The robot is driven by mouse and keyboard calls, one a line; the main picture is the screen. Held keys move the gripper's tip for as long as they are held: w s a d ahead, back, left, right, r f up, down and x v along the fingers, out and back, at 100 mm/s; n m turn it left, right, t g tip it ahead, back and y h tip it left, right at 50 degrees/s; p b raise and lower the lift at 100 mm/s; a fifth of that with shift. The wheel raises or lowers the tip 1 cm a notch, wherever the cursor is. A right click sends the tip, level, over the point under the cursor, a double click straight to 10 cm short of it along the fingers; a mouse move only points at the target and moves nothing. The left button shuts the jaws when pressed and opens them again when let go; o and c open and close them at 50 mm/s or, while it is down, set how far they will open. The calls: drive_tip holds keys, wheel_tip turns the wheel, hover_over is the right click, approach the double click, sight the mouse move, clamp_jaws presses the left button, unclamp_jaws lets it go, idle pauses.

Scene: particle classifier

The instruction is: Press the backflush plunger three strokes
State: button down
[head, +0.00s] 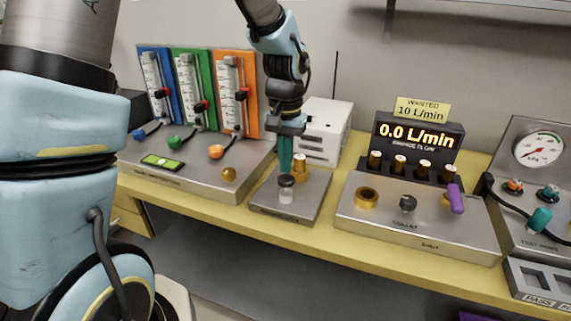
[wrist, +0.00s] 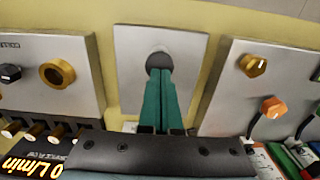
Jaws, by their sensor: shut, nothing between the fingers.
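The backflush plunger has a dark round cap (head: 287,181) above a pale cylinder, on a small metal plate (head: 312,205) in the middle of the bench. The cap also shows in the wrist view (wrist: 158,57), partly covered by the fingertips. My gripper (head: 286,173) points down with its teal fingers shut and empty, directly over the cap. In the wrist view the fingertips (wrist: 159,73) overlap the cap. Whether they touch it or hover just above, I cannot tell.
A brass fitting (head: 300,168) stands on the plate just behind the plunger. A flowmeter panel (head: 232,90) is to the left. A valve panel (head: 420,222) with a display reading 0.0 L/min (head: 416,136) is to the right. A white box (head: 325,130) stands behind.

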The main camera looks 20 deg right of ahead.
sight(286, 177)
wheel_tip(286, 177, up, 10)
drive_tip(key=b, duration=0.2)
drive_tip(key=shift+d+r+b, duration=0.1)
drive_tip(key=shift+b, duration=0.2)
idle(0.7)
